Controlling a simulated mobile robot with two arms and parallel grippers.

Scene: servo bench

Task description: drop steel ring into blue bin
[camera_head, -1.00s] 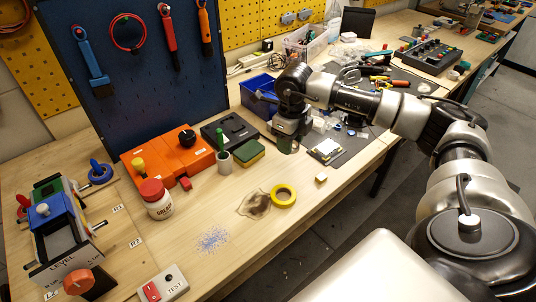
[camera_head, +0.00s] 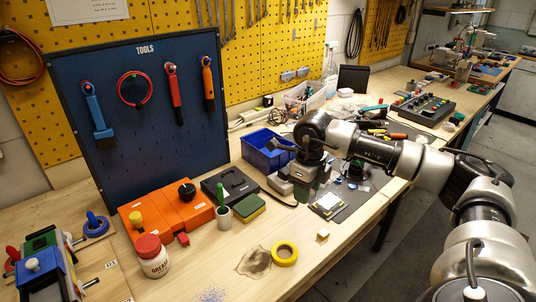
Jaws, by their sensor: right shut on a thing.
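The blue bin (camera_head: 262,152) stands on the bench near the foot of the tool board, its open top facing up. My right gripper (camera_head: 303,198) points down to the right and front of the bin, outside its rim, low over the bench by the dark mat. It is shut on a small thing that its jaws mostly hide. I take this to be the steel ring, since I make out no loose steel ring on the bench, but its shape is not clear. My left gripper is out of view.
A grey mat (camera_head: 352,204) with small parts lies right of the gripper. A green and yellow sponge (camera_head: 249,209), a cup (camera_head: 224,217) and an orange box (camera_head: 170,213) stand to the left. A yellow tape roll (camera_head: 285,254) lies in front.

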